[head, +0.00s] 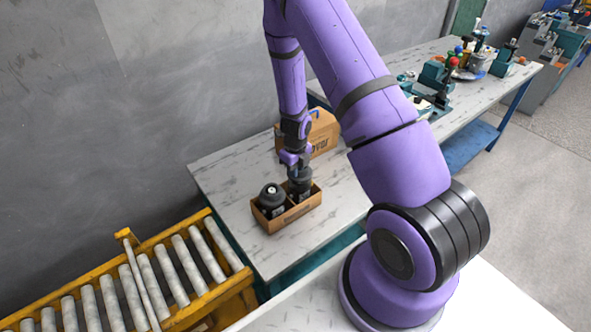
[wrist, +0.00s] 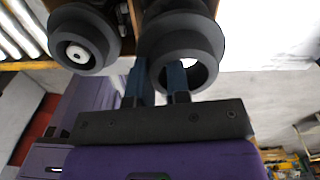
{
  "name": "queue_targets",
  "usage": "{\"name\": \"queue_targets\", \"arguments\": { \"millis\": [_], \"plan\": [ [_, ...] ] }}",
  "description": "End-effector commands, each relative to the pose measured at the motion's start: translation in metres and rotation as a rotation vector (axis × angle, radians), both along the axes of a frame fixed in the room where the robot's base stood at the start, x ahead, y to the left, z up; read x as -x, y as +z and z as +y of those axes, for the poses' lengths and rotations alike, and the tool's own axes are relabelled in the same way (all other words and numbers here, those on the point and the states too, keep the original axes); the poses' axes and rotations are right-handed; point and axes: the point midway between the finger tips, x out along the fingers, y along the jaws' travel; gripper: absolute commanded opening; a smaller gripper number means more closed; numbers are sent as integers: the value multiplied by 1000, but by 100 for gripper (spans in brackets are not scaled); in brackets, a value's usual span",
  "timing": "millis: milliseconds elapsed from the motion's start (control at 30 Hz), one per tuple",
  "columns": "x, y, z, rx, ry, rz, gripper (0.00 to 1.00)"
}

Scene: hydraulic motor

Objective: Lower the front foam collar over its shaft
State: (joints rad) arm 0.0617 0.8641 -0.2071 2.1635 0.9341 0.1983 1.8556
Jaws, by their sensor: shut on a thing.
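A dark foam collar (head: 300,184), the front one by its place in my grip, is at the right compartment of a cardboard box. My gripper (head: 297,168) is above it, pointing down. In the wrist view my gripper (wrist: 157,76) is shut on the wall of this collar (wrist: 180,32), one finger inside its hole and one outside. A pale patch shows in the hole; I cannot tell whether it is the shaft tip. How far down the collar sits is hidden. The other collar (head: 270,192) sits in the left compartment, around a pale shaft end (wrist: 77,53).
The open box (head: 291,217) stands on a worn white table (head: 222,178). A closed carton (head: 322,134) is just behind. A yellow roller conveyor (head: 140,275) is at the left. Tools and machines (head: 455,70) crowd the far end of the bench.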

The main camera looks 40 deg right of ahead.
Motion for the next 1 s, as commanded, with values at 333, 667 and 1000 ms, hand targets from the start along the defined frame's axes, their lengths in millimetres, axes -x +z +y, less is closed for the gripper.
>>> {"name": "queue_targets", "arguments": {
  "millis": [333,667,1000],
  "plan": [
    [0,-2,0,0,1,1,0],
    [0,-13,0,0,0,1,0],
    [0,-17,0,1,1,1,46]
  ]
}}
